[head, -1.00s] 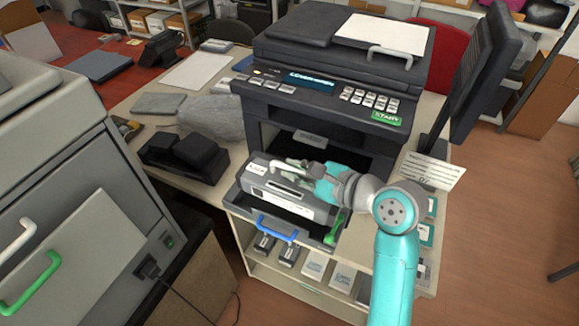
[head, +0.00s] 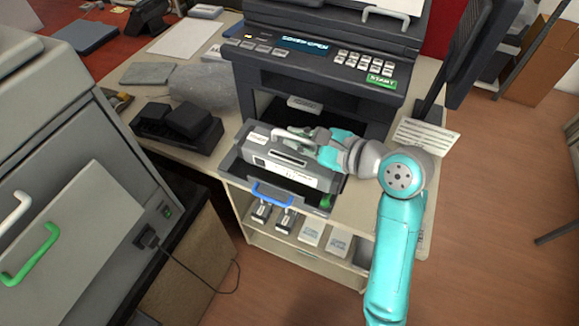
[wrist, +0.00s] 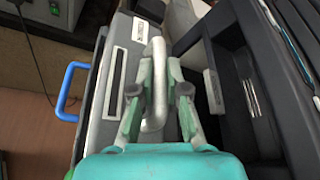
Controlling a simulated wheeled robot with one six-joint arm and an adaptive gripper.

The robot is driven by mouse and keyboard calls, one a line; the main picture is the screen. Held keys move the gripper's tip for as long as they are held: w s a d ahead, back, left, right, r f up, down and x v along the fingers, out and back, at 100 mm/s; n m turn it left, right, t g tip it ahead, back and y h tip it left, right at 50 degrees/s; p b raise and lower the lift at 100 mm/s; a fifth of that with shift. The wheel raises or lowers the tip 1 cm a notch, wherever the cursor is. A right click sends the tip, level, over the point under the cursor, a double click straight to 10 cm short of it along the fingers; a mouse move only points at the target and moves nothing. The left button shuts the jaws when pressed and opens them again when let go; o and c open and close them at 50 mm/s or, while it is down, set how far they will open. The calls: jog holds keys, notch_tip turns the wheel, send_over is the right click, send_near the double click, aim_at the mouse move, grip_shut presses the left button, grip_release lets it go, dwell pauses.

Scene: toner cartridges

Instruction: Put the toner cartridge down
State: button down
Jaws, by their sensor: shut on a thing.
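The toner cartridge (head: 288,168) is a long light-grey box with white labels and a pale loop handle. It sits in or just over the dark pulled-out tray (head: 233,171) at the front of the printer; I cannot tell if it rests on the tray floor. My gripper (head: 322,136) is shut on the cartridge's handle from the right. In the wrist view my gripper (wrist: 159,75) has the pale handle (wrist: 153,95) between its green-grey fingers, with the cartridge (wrist: 124,52) beneath. The tray floor is hidden by the cartridge.
The dark printer (head: 310,75) stands behind the tray, its front bay open. A blue handle (head: 272,196) is on the tray front, and a small green part (head: 326,202) shows near its right corner. A black holder (head: 176,128) lies to the left. Small boxes stand on shelves below.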

aim_at(283, 149)
jog(key=a, duration=0.2)
jog(key=w+a, duration=0.1)
jog(key=shift+w+a+f, duration=0.1)
jog(key=shift+a+f, duration=0.05)
jog(key=shift+f, duration=0.1)
notch_tip(283, 149, down, 5)
jog(key=shift+r, duration=0.1)
jog(key=shift+f, duration=2.2)
jog(key=c, duration=1.2)
grip_release()
jog(key=shift+f, duration=0.15)
jog(key=v, duration=1.2)
jog(key=shift+r, duration=0.2)
